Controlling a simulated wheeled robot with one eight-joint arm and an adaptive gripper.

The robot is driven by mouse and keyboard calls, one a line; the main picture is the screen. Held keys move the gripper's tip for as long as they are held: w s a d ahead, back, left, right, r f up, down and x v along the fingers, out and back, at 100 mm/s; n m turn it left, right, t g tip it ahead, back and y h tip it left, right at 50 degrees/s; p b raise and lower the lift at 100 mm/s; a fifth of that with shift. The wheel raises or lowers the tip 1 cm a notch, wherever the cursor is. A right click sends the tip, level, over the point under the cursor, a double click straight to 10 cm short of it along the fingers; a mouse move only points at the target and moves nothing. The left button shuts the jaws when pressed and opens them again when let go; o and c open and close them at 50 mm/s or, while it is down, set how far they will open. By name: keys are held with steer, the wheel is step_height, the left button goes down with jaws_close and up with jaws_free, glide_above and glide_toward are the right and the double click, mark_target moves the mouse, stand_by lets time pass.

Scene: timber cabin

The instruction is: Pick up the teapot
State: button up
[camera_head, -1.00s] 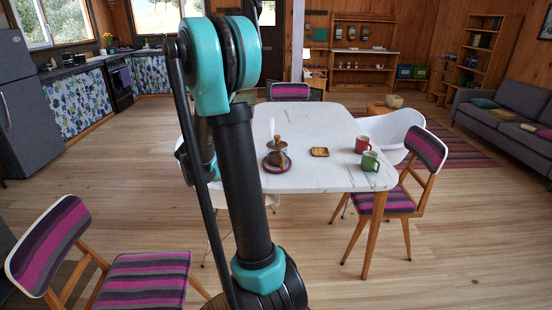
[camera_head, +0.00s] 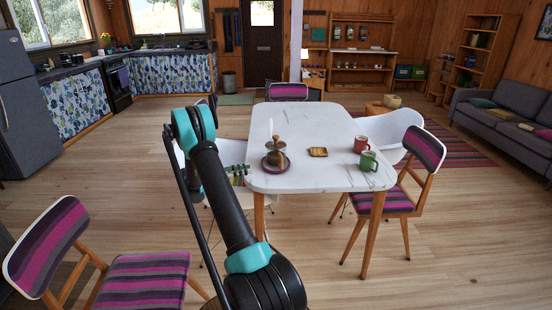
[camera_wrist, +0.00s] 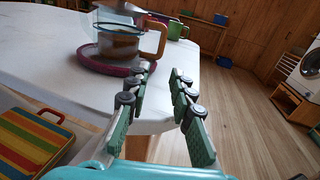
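The teapot (camera_head: 276,150) is a clear-looking vessel with brown parts, standing upright on a dark pink round tray (camera_head: 265,167) at the left part of the white table. In the wrist view the teapot (camera_wrist: 118,45) shows clear glass and a wooden handle (camera_wrist: 152,38) on its right side. It stands on the same tray (camera_wrist: 95,62). My gripper (camera_wrist: 160,76) is open and empty, its two green-padded fingers apart. It is in front of the table edge, short of the teapot and not touching it.
A striped bag (camera_wrist: 35,138) is low beside the table edge. Striped chairs (camera_head: 420,165) stand around; the floor at right is free.

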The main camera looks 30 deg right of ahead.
glide_toward(282, 169)
steer(key=d, duration=0.1)
steer(key=d+r, duration=0.1)
steer(key=d, duration=0.1)
steer(key=d+r, duration=0.1)
steer(key=shift+s+d, duration=0.15)
steer(key=shift+d, duration=0.25)
steer(key=shift+f+x, duration=0.15)
steer(key=shift+x, duration=1.15)
steer(key=shift+f+x, duration=0.15)
steer(key=shift+x, duration=1.2)
steer(key=shift+s, duration=0.15)
jaws_close()
